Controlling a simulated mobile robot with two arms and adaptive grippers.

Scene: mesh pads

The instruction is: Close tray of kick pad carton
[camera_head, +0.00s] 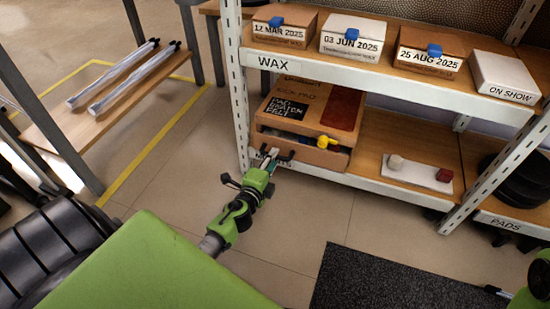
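The kick pad carton (338,108) is an orange-brown box with a black label and a dark red patch, on the lower shelf at the middle. Its tray (318,157) sticks out at the front. A yellow piece (323,141) and a small blue piece show at the tray's right part. A dark handle (284,156) is on the tray front's left part. My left gripper (268,160) is at this handle; whether its fingers touch or grip it is too small to tell. My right gripper (497,291) shows only partly at the lower right edge.
Several dated boxes (350,35) stand on the upper shelf marked WAX. A white board (419,174) with two small blocks lies right of the carton. Dark round pads (520,180) are at the far right. A dark mat (400,280) and clear floor lie in front.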

